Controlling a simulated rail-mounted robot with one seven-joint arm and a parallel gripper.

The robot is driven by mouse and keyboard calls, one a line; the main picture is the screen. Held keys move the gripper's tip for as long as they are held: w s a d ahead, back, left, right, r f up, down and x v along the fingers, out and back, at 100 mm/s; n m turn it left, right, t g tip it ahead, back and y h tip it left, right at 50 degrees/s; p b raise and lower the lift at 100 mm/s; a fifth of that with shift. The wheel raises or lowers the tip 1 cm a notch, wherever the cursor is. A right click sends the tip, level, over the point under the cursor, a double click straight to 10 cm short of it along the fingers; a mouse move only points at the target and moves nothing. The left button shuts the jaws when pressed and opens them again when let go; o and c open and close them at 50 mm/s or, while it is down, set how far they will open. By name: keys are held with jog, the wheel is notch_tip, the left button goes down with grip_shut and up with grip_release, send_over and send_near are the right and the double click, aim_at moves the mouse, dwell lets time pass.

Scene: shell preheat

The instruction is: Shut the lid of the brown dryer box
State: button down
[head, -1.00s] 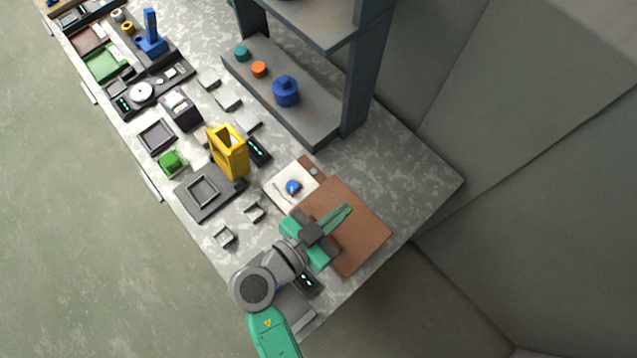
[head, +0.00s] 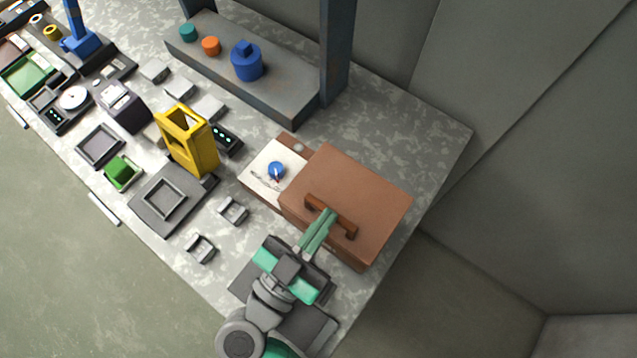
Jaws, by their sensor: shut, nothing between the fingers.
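The brown dryer box (head: 365,195) stands at the right end of the bench. Its broad brown lid looks flat; whether a gap remains under it cannot be told from this angle. A darker brown handle (head: 347,231) runs along the lid's near left side. My gripper (head: 329,213) is shut and empty, with its green fingers together. The fingertips overlap the handle in the picture and hide part of it; contact cannot be told. A white panel (head: 262,162) with a blue knob (head: 276,169) adjoins the box on the left.
A yellow frame (head: 188,141) and a dark square plate (head: 142,205) stand left of the box. Small grey holders (head: 201,248) lie near the bench's front edge. A grey shelf (head: 285,100) stands behind. Bare bench (head: 430,145) shows behind the box.

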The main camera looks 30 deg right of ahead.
jog(key=shift+f, duration=0.2)
dwell(0.3)
notch_tip(320, 180, up, 5)
jog(key=p, duration=0.3)
jog(key=f+v, duration=0.1)
jog(key=v, duration=0.9)
jog(key=shift+f+b, duration=0.3)
jog(key=shift+f, duration=0.05)
jog(key=shift+d, duration=0.15)
